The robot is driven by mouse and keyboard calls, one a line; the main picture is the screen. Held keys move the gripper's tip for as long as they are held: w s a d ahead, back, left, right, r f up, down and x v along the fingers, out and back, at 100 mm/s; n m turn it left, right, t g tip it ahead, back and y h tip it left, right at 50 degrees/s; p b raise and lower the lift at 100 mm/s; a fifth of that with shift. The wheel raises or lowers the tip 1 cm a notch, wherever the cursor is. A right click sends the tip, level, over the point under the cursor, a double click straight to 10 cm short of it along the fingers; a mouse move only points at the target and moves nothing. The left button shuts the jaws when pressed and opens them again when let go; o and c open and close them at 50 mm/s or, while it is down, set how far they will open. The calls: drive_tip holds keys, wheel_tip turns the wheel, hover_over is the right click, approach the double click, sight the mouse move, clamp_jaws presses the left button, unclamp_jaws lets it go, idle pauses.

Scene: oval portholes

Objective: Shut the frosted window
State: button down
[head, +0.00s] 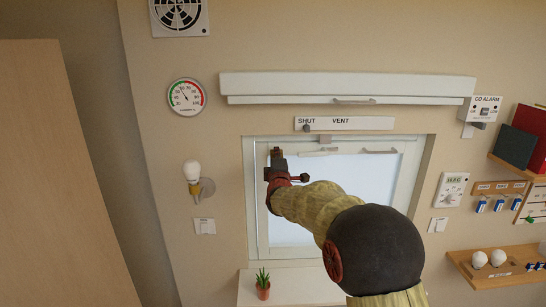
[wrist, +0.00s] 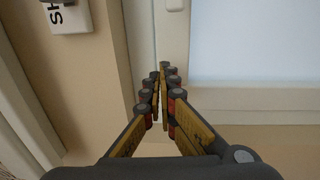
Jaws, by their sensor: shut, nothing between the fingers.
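The frosted window (head: 345,190) is a pale pane in a white frame, in the middle of the head view. A slim handle (head: 380,151) is near its top right, and a second light lever (head: 317,153) is near its top. Whether the sash stands slightly ajar I cannot tell. My gripper (head: 277,151) is shut and empty, in front of the window's upper left corner. My arm hides part of the pane and lower frame. In the wrist view, my closed fingertips (wrist: 163,70) point at the white frame (wrist: 173,35) beside the pane (wrist: 250,40); contact is unclear.
A SHUT/VENT strip (head: 345,123) with a dark knob at SHUT is above the window, below a white blind casing (head: 345,86). A lamp (head: 193,175) is on the left wall. A potted plant (head: 263,285) stands on a ledge (head: 243,290) below. Shelves (head: 500,275) are at right.

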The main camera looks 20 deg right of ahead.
drive_tip(key=shift+r+b+v, duration=0.45)
drive_tip(key=shift+b+v, duration=0.75)
drive_tip(key=shift+v, duration=4.2)
drive_tip(key=s+a+f+m+g+y, duration=0.2)
drive_tip(key=s+a+f+m+g, duration=0.15)
drive_tip(key=f, duration=0.55)
drive_tip(key=s+a+f+m+g+y, duration=0.3)
drive_tip(key=f+m, duration=0.1)
drive_tip(key=f, duration=0.5)
drive_tip(key=s+f+m+g+b, duration=0.2)
drive_tip(key=s+f+b, duration=0.5)
drive_tip(key=s, duration=0.6)
drive_tip(key=s+a+f+m+g+b, duration=0.1)
drive_tip(key=s+f+b, duration=0.5)
drive_tip(key=s, duration=0.7)
drive_tip(key=s+a+f+m+g+b, duration=0.1)
drive_tip(key=s+f+m+g+b, duration=0.2)
drive_tip(key=s+f+b, duration=0.4)
drive_tip(key=s+m+b, duration=0.1)
drive_tip(key=s+b, duration=0.1)
drive_tip(key=s, duration=0.5)
drive_tip(key=shift+f, duration=0.35)
